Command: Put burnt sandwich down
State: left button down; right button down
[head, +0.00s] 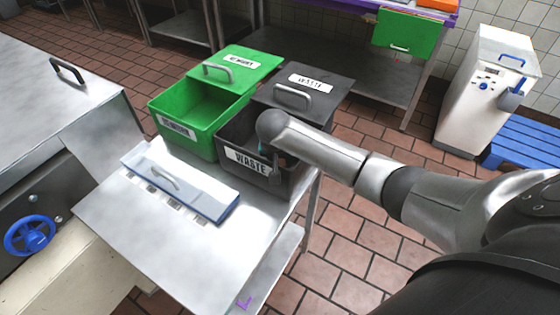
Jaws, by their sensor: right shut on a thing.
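My right arm reaches in from the right, and its gripper (282,160) points down into the open black waste bin (246,160). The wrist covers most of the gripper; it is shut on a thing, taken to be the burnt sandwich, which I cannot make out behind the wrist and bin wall. The bin carries a "WASTE" label on its front, and its lid (324,94) stands open behind it. My left gripper is not in view.
A green bin (200,146) with its lid open stands left of the waste bin on the steel table (120,218). A flat lidded tray (180,187) lies in front. A counter with a blue valve wheel (29,235) is at left. A white machine (487,92) stands at back right.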

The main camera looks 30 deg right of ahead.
jog(key=shift+f, duration=0.1)
jog(key=shift+c, duration=2.2)
grip_release()
jog(key=p+v, duration=0.3)
jog(key=v, duration=0.9)
jog(key=shift+p, duration=0.4)
